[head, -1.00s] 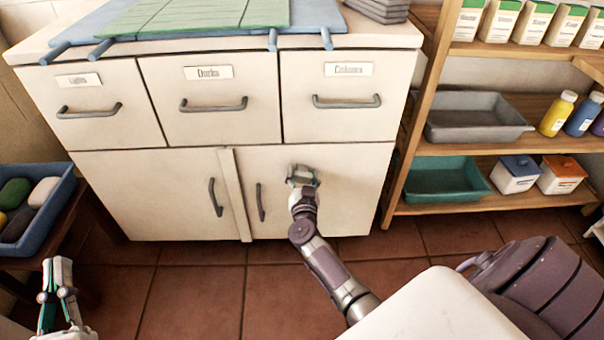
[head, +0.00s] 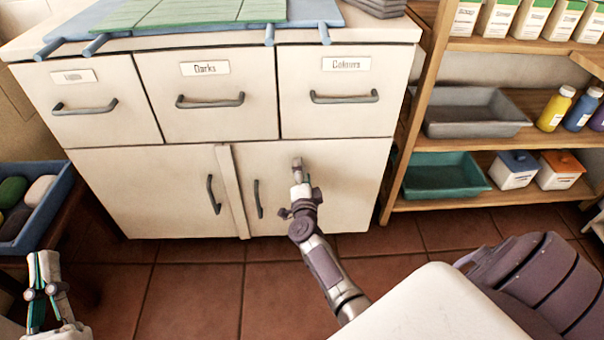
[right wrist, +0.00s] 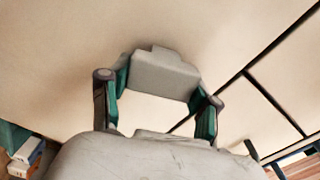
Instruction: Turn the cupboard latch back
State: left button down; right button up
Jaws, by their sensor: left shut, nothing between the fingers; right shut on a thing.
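The cream cupboard door (head: 335,210) is closed, with a dark vertical handle (head: 258,199) at its left edge. My right gripper (head: 297,170) is at the upper part of this door, right of the handle. In the right wrist view its two green-padded fingers (right wrist: 158,92) are shut on a grey stepped piece, the latch (right wrist: 160,72), close against the cream front. In the head view the gripper hides most of the latch. My left gripper (head: 40,275) is shut and empty at the lower left, away from the cupboard.
Three labelled drawers (head: 207,103) sit above the doors. A left door (head: 145,195) has its own handle. A wooden shelf unit (head: 402,150) with trays and bottles stands to the right. A blue tray (head: 45,213) is at the left. Tiled floor lies in front.

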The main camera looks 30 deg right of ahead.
jog(key=shift+f+m, duration=0.2)
jog(key=shift+m, duration=1)
pick_arm(q)
jog(key=shift+s+a+r+t+h+b, duration=0.1)
jog(key=shift+s+r+t+h+b, duration=0.15)
jog(key=shift+s+r+t, duration=0.6)
jog(key=shift+s+a+r+t+h+b, duration=0.15)
jog(key=shift+s+r+t+b, duration=0.1)
jog(key=shift+s+r+t, duration=0.6)
pick_arm(e)
jog(key=shift+m, duration=0.8)
pick_arm(q)
jog(key=shift+w+d+r, duration=0.1)
jog(key=shift+w+r, duration=0.1)
jog(key=shift+w, duration=0.05)
pick_arm(e)
jog(key=o, duration=1.2)
jog(key=shift+c, duration=0.2)
jog(key=v, duration=0.7)
jog(key=shift+s+a, duration=0.15)
jog(key=shift+s, duration=0.05)
